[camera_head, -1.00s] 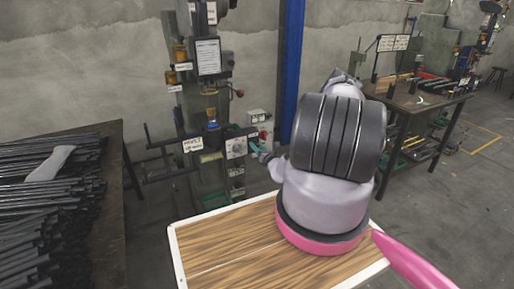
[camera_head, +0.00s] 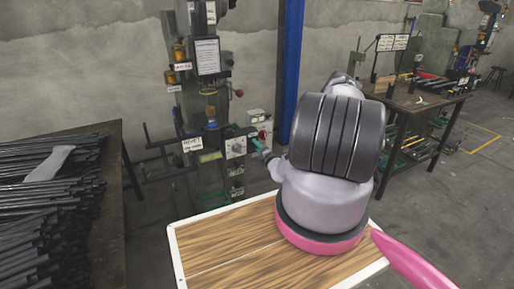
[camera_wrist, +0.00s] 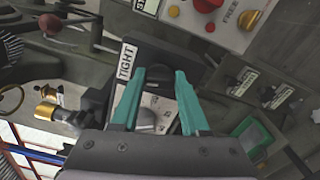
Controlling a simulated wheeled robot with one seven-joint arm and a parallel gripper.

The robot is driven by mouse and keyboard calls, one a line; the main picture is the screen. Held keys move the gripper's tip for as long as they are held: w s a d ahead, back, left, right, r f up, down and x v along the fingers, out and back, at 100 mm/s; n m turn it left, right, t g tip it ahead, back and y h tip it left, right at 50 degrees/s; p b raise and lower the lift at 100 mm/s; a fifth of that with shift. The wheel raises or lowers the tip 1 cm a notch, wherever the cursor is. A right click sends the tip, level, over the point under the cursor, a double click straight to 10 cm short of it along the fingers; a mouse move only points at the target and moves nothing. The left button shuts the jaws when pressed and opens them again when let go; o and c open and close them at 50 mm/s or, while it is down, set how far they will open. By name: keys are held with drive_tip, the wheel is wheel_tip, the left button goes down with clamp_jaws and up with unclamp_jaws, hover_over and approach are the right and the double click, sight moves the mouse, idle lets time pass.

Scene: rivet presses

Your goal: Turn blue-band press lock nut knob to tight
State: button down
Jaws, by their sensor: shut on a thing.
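The press with the blue band (camera_head: 212,125) stands beyond my base in the head view. On its front is a pale dial plate (camera_head: 236,147). My gripper (camera_head: 257,144) reaches this plate from the right. In the wrist view my gripper's teal fingers (camera_wrist: 161,76) are closed in on a dark knob (camera_wrist: 160,77) in front of the pale plate (camera_wrist: 160,103). The knob's pointer direction cannot be made out.
A red button (camera_wrist: 208,5) and an orange knob (camera_wrist: 248,19) sit on a nearby panel. A green bin (camera_wrist: 252,136) is at the lower right. A table of dark rods (camera_head: 45,210) stands left, and a workbench (camera_head: 425,98) stands right.

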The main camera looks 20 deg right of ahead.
drive_tip(key=shift+d+f+m, duration=0.1)
drive_tip(key=shift+m, duration=1.3)
drive_tip(key=shift+c, duration=2)
unclamp_jaws()
drive_tip(key=s, duration=1.1)
drive_tip(key=shift+d, duration=0.15)
drive_tip(key=shift+w, duration=0.1)
